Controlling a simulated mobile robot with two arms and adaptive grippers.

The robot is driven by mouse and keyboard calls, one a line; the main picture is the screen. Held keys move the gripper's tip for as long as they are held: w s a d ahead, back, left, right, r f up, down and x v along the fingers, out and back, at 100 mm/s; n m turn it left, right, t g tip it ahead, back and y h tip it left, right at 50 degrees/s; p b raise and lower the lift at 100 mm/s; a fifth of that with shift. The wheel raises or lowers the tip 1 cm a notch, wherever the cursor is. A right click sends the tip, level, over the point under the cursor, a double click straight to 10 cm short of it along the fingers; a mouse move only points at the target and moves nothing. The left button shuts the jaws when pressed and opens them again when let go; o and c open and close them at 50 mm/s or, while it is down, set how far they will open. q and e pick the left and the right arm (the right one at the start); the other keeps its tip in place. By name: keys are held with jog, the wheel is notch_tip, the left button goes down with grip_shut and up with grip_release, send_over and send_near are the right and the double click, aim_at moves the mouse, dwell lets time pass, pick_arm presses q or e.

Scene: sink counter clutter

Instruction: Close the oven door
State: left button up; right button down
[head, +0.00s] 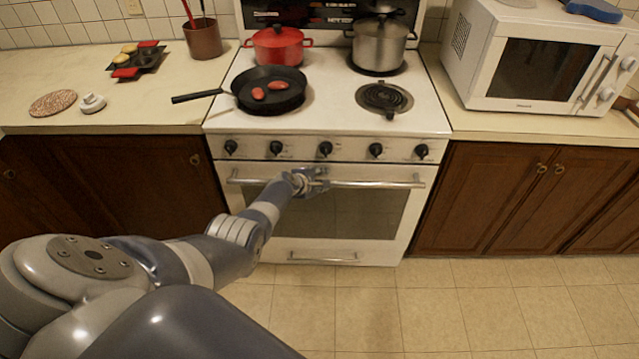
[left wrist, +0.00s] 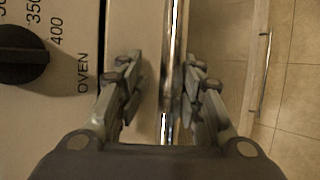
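The white oven door (head: 345,218) with its dark window is upright in the front of the stove. It looks flush or nearly flush; a small gap is hard to rule out. Its metal bar handle (head: 390,184) runs across the top. My left gripper (head: 317,181) is at the middle of this handle. In the left wrist view, the fingers of my left gripper (left wrist: 161,80) are spread on both sides of the handle (left wrist: 177,35), with space between at least the left finger and the bar. My right gripper is not in view.
Above the door is a panel of black knobs (head: 325,149). A black pan (head: 262,98) with red items, a red pot (head: 278,46) and a steel pot (head: 380,45) stand on the stove. A microwave (head: 480,60) is on the right counter. The tiled floor (head: 450,310) in front is clear.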

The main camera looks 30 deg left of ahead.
pick_arm(q)
jog(key=shift+f, duration=0.1)
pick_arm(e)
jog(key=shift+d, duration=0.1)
pick_arm(q)
jog(key=shift+s, duration=0.15)
jog(key=shift+s+r, duration=0.3)
jog(key=shift+s, duration=0.25)
jog(key=v, duration=1)
jog(key=shift+s+r, duration=0.15)
jog(key=shift+r, duration=0.2)
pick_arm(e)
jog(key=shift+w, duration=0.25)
pick_arm(q)
jog(key=shift+d, duration=0.1)
